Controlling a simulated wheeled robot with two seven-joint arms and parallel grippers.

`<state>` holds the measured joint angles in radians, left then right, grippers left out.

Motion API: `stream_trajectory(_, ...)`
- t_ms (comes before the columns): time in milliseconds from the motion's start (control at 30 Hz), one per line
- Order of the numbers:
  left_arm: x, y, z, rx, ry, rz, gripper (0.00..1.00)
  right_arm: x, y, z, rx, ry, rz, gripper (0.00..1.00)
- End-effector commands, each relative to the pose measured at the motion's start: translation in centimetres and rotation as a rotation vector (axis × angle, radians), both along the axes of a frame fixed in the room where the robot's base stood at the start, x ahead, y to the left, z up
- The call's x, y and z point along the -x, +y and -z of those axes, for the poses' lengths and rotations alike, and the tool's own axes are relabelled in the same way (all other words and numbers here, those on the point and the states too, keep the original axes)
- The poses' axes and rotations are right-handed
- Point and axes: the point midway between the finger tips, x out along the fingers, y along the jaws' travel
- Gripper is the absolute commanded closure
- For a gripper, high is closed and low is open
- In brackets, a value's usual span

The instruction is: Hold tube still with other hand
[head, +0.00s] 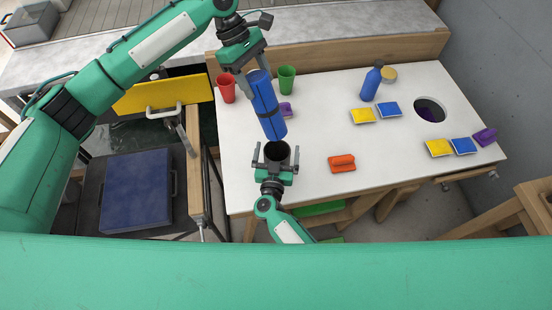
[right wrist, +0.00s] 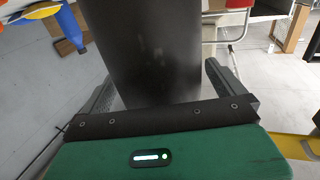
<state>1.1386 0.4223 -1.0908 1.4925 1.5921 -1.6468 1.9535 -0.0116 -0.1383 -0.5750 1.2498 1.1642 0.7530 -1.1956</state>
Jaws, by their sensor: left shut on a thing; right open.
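A black open-topped tube (head: 277,149) stands at the front edge of the white table. My right gripper (head: 276,160) is open with one finger on each side of it. In the right wrist view the dark tube wall (right wrist: 143,50) fills the space between the fingers of the right gripper (right wrist: 160,85); contact is not clear. My left gripper (head: 254,74) is shut on the upper end of a blue roll (head: 266,98) with dark bands. The roll hangs tilted, its lower end just above the tube's mouth in the head view.
The white table (head: 320,115) holds a red cup (head: 226,88), a green cup (head: 287,79), a blue bottle (head: 371,84), yellow and blue packets (head: 363,116), and a round hole (head: 430,110). An orange-red block (head: 342,163) lies right of the tube. The table's middle is clear.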

Motion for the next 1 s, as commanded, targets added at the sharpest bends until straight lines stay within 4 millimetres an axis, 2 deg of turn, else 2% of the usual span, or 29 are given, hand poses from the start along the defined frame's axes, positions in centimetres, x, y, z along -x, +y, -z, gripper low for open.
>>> stream_trajectory(300,0.0,0.0,0.0,0.001,-0.001,0.0,0.85,-0.2,0.0,0.0,0.0,0.0,0.0,0.0)
stream_trajectory(567,0.0,0.0,0.0,0.001,-0.001,0.0,0.85,-0.2,0.0,0.0,0.0,0.0,0.0,0.5)
stream_trajectory(767,0.2,-0.4,0.0,-0.011,-0.01,0.05,0.85,-0.2,0.0,0.0,0.0,0.0,0.0,0.5)
stream_trajectory(867,0.6,-1.1,0.2,-0.036,-0.032,0.162,0.85,-0.2,0.0,0.0,0.0,0.0,0.0,0.5)
stream_trajectory(1000,1.5,-2.4,0.6,-0.085,-0.089,0.413,0.85,-0.2,0.0,0.0,0.0,0.0,0.0,0.5)
